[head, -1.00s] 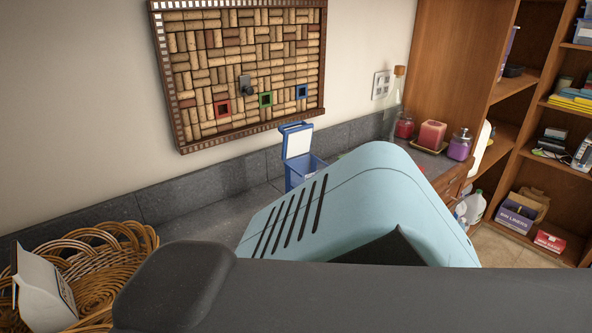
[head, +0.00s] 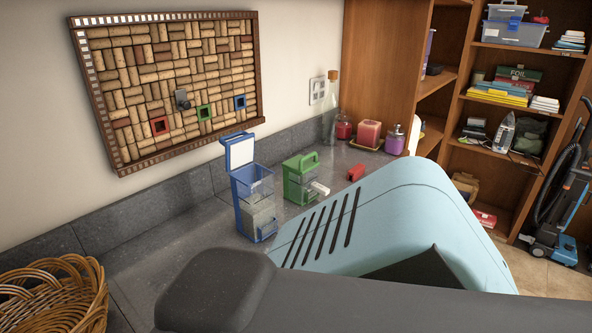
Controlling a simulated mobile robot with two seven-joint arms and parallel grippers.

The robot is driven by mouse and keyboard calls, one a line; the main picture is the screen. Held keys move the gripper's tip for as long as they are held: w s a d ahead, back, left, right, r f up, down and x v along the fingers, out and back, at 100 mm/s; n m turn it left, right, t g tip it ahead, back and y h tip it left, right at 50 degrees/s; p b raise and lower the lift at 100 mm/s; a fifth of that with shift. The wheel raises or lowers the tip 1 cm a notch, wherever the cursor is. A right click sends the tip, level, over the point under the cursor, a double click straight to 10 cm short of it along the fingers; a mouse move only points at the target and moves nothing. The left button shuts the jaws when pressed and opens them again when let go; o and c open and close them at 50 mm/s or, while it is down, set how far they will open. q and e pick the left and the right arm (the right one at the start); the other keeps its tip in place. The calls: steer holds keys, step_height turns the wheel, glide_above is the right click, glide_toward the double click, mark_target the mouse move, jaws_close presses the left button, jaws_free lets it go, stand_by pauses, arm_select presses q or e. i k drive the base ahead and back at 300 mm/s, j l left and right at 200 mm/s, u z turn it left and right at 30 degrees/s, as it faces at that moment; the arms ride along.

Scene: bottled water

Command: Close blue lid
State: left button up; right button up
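The blue container (head: 252,205) stands on the grey counter, clear-sided with blue edges. Its blue lid (head: 239,151) is open and stands upright at the back, with its white inner face showing. A green container (head: 300,180) with a raised green handle stands to the right of it. A small white piece (head: 319,188) shows at its front right; I cannot tell what it is. Neither of my grippers is visible. My own light-blue and dark body parts fill the lower right and hide part of the counter.
A red item (head: 356,172) lies on the counter behind. Candles (head: 369,133) and a tall bottle (head: 331,108) stand farther back. A wicker basket (head: 50,300) is at the lower left. Bare counter (head: 160,255) lies between basket and blue container.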

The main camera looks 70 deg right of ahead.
mark_target(239, 152)
steer(key=j+z, duration=0.1)
steer(key=z, duration=0.35)
steer(key=j+z, duration=0.1)
steer(key=z, duration=0.35)
steer(key=j+z, duration=0.1)
steer(key=z, duration=0.35)
steer(key=j+z, duration=0.1)
steer(key=z, duration=0.8)
steer(key=k+l+u, duration=0.2)
steer(key=i+j, duration=0.05)
steer(key=j, duration=0.05)
